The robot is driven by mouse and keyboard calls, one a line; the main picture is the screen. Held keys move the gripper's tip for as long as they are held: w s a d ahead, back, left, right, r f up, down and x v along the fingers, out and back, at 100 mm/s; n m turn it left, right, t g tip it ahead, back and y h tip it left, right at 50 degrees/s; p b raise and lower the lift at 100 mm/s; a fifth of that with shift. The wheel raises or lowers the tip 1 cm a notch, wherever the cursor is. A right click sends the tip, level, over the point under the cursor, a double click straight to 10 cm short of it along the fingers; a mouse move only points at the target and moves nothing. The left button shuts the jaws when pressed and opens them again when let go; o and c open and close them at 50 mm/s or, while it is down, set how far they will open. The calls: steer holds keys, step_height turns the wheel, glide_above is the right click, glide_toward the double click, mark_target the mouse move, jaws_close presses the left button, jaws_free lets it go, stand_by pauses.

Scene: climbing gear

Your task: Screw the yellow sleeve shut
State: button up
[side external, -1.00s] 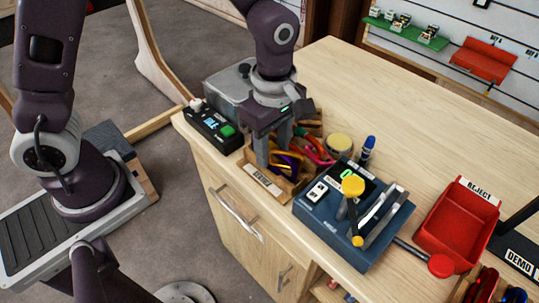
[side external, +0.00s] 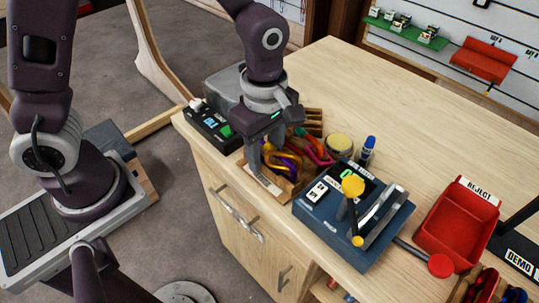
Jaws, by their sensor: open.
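A shallow wooden tray (side external: 262,183) with a white label on its front lies near the bench's front edge. It holds a jumble of carabiners in yellow, purple, red and green. A yellow-orange carabiner (side external: 291,159) shows among them; I cannot make out its sleeve or whether that is screwed shut. My gripper (side external: 267,166) points down over the left part of the tray, fingers apart and open. It partly hides the tray's contents. I cannot tell whether a fingertip touches anything.
A black box with a green button (side external: 226,131) stands left of the tray. Right of it are a blue fixture (side external: 330,222) with a yellow-knobbed lever, a round tin (side external: 339,144), a blue marker (side external: 367,149) and a red REJECT bin (side external: 455,235). The back of the bench is clear.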

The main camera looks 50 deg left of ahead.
steer(key=shift+s, duration=0.4)
steer(key=shift+r, duration=1.4)
steer(key=shift+w, duration=1.45)
steer(key=shift+s+f, duration=0.35)
steer(key=shift+f, duration=0.4)
steer(key=shift+s+f, duration=0.35)
steer(key=shift+f, duration=0.35)
steer(key=shift+s+d, duration=0.1)
steer(key=shift+s, duration=0.65)
